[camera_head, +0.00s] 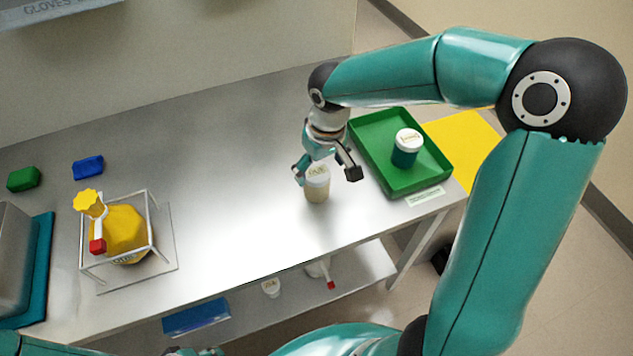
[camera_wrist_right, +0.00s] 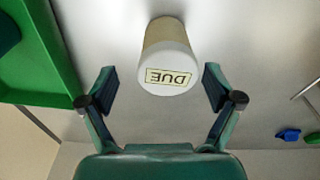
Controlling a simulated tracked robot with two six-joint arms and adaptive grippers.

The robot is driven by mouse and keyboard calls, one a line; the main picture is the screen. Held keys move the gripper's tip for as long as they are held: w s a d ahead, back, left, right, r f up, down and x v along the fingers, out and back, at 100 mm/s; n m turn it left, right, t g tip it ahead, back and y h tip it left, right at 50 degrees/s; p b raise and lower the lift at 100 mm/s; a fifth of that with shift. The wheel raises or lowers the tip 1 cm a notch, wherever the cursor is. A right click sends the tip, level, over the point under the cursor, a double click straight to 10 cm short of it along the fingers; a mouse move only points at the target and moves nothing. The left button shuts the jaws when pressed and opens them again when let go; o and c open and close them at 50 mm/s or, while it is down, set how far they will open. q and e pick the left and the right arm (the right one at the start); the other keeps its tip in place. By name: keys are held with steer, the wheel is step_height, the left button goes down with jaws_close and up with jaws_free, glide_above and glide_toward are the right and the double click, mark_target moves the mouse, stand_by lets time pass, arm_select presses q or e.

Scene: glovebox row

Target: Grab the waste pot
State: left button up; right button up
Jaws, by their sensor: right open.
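A pot with a white lid and a cream body (camera_head: 317,184) stands upright on the steel bench. Its lid label reads "DUE" in the right wrist view (camera_wrist_right: 168,66). My right gripper (camera_head: 327,174) is open just above and around the lid; in the wrist view its fingers (camera_wrist_right: 160,92) are spread either side of the lid, with gaps. A second pot, teal with a white lid (camera_head: 406,148), stands in the green tray (camera_head: 372,132); its label is too small to read. No label reading "waste" is legible. Of my left arm, only small teal parts show at the bottom edge.
A yellow flask (camera_head: 122,229) stands in a white wire frame at left. Blue (camera_head: 88,167) and green (camera_head: 24,179) blocks lie behind it. A yellow mat (camera_head: 466,142) lies right of the tray. The bench middle is clear.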

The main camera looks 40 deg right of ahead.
steer(key=shift+w+a+f, duration=0.1)
steer(key=shift+a+f, duration=0.05)
steer(key=shift+f, duration=0.8)
steer(key=shift+w+a+f, duration=0.1)
steer(key=shift+f, duration=0.8)
steer(key=shift+w+a+f, duration=0.1)
steer(key=shift+a+f, duration=0.05)
steer(key=shift+f, duration=0.8)
steer(key=c, duration=1.3)
steer(key=shift+r, duration=0.15)
